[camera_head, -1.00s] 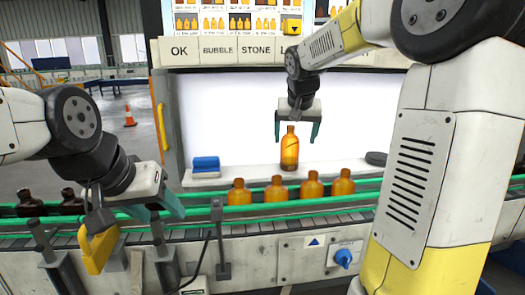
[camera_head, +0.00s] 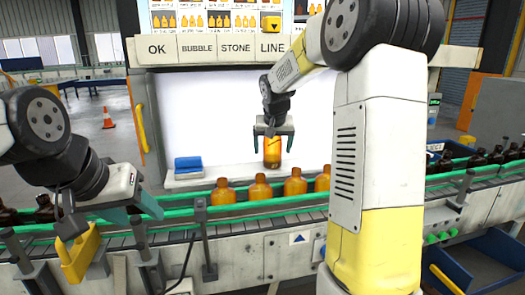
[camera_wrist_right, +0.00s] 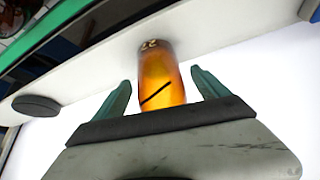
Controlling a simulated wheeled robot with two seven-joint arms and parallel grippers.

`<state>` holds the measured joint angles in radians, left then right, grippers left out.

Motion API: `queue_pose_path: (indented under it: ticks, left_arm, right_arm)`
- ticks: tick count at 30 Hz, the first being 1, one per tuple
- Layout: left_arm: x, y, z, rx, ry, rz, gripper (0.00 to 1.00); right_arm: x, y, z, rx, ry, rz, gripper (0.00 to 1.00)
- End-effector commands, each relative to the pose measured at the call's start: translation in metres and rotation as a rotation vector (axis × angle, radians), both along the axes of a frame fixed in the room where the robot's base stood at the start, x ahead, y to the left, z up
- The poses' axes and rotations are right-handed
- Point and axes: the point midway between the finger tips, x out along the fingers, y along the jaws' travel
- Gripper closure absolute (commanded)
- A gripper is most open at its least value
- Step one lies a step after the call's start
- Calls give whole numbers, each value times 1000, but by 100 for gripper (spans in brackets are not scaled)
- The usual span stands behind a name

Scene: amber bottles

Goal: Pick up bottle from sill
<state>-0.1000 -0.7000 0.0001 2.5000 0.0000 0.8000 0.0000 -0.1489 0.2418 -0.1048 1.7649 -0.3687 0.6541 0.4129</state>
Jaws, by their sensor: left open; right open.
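An amber bottle (camera_head: 273,152) stands upright on the white sill (camera_head: 225,178) in front of the bright panel. A dark slanting line shows on its side in the right wrist view (camera_wrist_right: 160,80). My right gripper (camera_head: 273,150) is open above it, with its fingers (camera_wrist_right: 160,92) on either side of the bottle and gaps visible on both sides. The bottle's neck and top are hidden behind the gripper in the head view. My left gripper (camera_head: 147,212) is open and empty at the left, near the green conveyor rail.
A blue block (camera_head: 188,165) lies at the sill's left. A dark round disc (camera_wrist_right: 36,105) lies on the sill. Several amber bottles (camera_head: 259,188) line the conveyor in front, behind green rails (camera_head: 235,207). Dark bottles (camera_head: 478,157) stand at the right.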

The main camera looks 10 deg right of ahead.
Motion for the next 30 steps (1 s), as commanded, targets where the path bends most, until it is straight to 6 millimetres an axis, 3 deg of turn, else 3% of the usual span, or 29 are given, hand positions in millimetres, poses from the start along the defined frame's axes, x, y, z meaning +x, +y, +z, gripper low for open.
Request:
queue_pose_path:
  ticks: [2, 13, 23, 30]
  left_arm:
    - [0, 0, 0, 0, 0, 0, 45]
    - [0, 0, 0, 0, 0, 0, 45]
    - [0, 0, 0, 0, 0, 0, 45]
    - [0, 0, 0, 0, 0, 0, 45]
  right_arm:
    - [0, 0, 0, 0, 0, 0, 19]
    - [0, 0, 0, 0, 0, 0, 91]
    - [-3, 1, 4, 1, -2, 0, 91]
    - [-28, 6, 25, 0, -4, 4, 91]
